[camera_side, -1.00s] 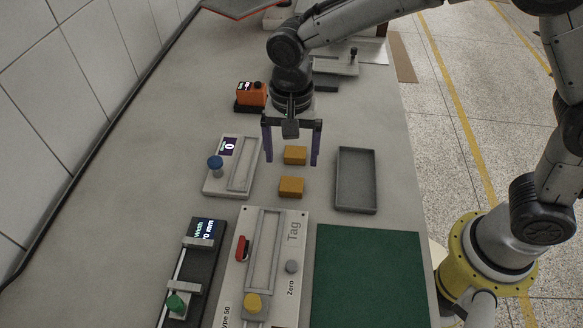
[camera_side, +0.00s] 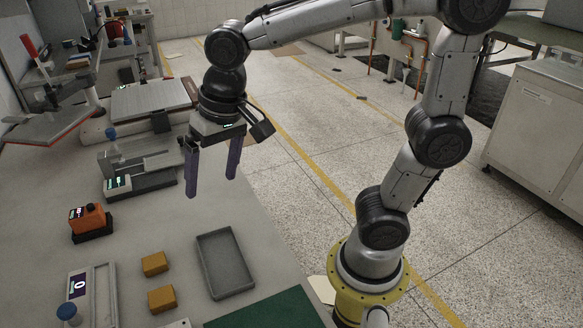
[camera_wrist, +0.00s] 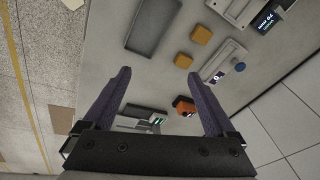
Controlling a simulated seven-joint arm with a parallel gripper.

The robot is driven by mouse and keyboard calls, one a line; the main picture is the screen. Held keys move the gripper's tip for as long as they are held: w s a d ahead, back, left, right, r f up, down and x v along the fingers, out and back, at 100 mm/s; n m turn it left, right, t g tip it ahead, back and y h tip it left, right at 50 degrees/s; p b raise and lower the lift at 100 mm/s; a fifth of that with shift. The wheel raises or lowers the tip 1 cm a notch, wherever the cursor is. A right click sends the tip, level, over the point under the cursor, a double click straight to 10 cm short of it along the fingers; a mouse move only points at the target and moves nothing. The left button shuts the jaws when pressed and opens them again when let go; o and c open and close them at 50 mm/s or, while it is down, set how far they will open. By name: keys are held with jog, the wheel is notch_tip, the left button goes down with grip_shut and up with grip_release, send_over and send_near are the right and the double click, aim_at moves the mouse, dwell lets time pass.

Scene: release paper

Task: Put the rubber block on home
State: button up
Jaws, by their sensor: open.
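Two small orange-yellow blocks, one (camera_side: 154,263) farther back and one (camera_side: 161,299) nearer, lie apart on the grey bench. I cannot tell which is the rubber block. In the wrist view they show as one block (camera_wrist: 183,60) and another (camera_wrist: 201,34). An empty grey tray (camera_side: 225,262) lies right of them, also in the wrist view (camera_wrist: 152,25). No place marked home is readable. My gripper (camera_side: 211,187) is open and empty, raised above the bench beyond the blocks and tray. Its two purple fingers (camera_wrist: 158,75) are spread in the wrist view.
An orange device (camera_side: 88,222) stands behind the blocks. A fixture with a blue knob (camera_side: 68,312) and display is left of them. A grey device with a green display (camera_side: 138,170) stands farther back. A green mat (camera_side: 265,312) lies at front right.

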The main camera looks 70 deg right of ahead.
jog(key=s+d+f+n+t, duration=0.1)
jog(key=s+d+n+t, duration=0.1)
jog(key=s+d+n, duration=0.2)
jog(key=s+d, duration=0.3)
jog(key=s, duration=0.5)
jog(key=shift+d+n+t+h, duration=0.15)
jog(key=shift+n+t+h, duration=0.15)
jog(key=shift+t+h, duration=0.1)
